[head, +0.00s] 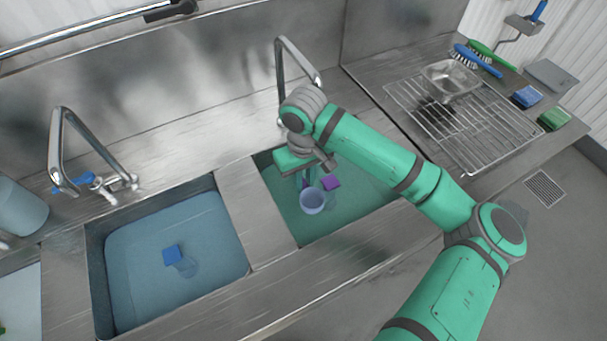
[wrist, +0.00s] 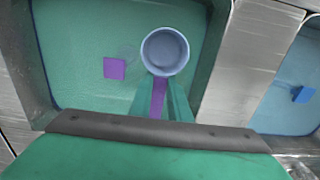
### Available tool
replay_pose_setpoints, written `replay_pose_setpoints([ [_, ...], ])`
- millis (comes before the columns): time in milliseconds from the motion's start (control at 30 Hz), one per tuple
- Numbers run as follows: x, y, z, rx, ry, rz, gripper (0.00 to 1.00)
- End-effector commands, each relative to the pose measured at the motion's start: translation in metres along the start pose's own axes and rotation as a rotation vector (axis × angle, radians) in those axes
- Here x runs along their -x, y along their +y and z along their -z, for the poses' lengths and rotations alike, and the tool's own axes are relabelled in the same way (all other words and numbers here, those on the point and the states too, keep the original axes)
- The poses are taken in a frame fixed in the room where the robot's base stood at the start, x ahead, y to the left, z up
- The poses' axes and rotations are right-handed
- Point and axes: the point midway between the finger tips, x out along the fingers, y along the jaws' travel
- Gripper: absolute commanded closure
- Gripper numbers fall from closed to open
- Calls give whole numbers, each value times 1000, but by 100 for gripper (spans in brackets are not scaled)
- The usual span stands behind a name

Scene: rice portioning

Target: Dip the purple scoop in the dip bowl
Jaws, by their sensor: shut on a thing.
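The purple scoop has a purple handle (wrist: 158,98) and a pale blue-grey round cup (wrist: 165,51). My gripper (wrist: 159,102) is shut on the handle, fingers on both sides. In the head view my gripper (head: 305,181) points down into the right sink basin (head: 285,215), which has a green inside, and the cup (head: 312,202) shows below it. I cannot tell whether the cup touches the surface there. No separate dip bowl stands out; I cannot tell which basin it is. A purple square (head: 331,183) with a faint clear round shape beside it lies in the green basin, apart from the held cup.
The left basin (head: 130,235) is blue and holds a blue block (head: 173,254) beside a clear cup. Two faucets (head: 62,150) (head: 283,75) stand behind the basins. A wire rack (head: 480,135) with a metal pan (head: 450,80), brushes and sponges is at right.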

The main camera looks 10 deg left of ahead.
Motion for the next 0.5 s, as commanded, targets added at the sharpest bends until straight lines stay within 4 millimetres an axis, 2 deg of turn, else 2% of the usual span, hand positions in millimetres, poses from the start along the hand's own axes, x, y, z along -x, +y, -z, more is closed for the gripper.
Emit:
replay_pose_setpoints([
  [500,-54,-2,1,0,-1,3,100],
])
